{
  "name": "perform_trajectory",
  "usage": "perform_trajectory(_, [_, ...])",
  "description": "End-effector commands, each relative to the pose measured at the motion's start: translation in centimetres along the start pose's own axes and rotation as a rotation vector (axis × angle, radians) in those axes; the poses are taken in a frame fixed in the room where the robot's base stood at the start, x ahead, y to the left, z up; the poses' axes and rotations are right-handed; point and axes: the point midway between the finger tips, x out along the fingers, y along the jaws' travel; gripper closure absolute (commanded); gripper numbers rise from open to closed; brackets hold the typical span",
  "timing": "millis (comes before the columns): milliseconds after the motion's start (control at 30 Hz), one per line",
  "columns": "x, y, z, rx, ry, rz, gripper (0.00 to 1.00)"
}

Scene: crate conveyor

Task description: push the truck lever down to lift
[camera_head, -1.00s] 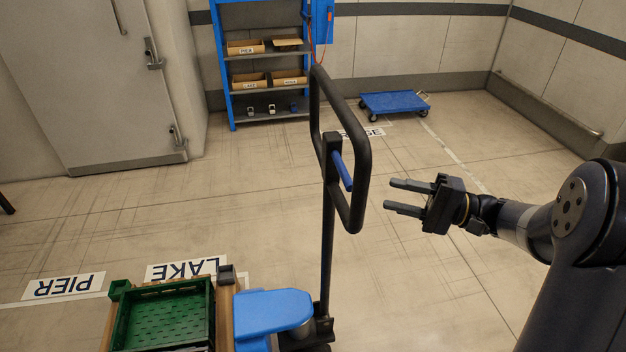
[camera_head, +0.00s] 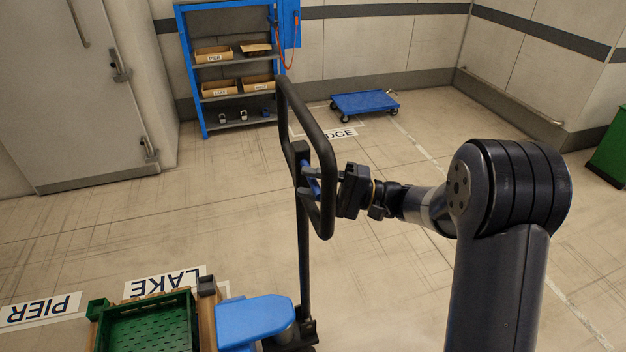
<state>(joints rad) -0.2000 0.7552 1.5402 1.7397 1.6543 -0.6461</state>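The pallet truck's black handle loop (camera_head: 331,170) stands upright on its post (camera_head: 304,250) in the middle of the view. The blue lever (camera_head: 311,178) sits inside the loop, slanting down from the top of the post. My gripper (camera_head: 314,183) is at the right side of the loop, its two fingers reaching to the lever. The fingers look apart, with the lever showing between them. The loop's right bar hides part of the fingers, so I cannot tell whether they touch the lever.
The truck's blue body (camera_head: 255,318) is at the post's foot, beside a green crate (camera_head: 150,318) on a wooden pallet. LAKE (camera_head: 165,283) and PIER (camera_head: 42,309) floor signs lie behind and left. A blue shelf (camera_head: 232,95) and blue dolly (camera_head: 364,103) stand at the back.

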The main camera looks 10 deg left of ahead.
Motion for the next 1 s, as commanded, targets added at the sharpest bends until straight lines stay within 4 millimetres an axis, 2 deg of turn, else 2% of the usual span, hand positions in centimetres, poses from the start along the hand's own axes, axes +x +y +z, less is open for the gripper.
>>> perform_trajectory(267, [0.13, 0.03, -0.01, 0.000, 0.000, 0.000, 0.62])
perform_trajectory(733, [0.10, 0.02, 0.00, 0.000, 0.000, 0.000, 1.00])
perform_trajectory(1000, [0.10, 0.02, 0.00, 0.000, 0.000, 0.000, 1.00])
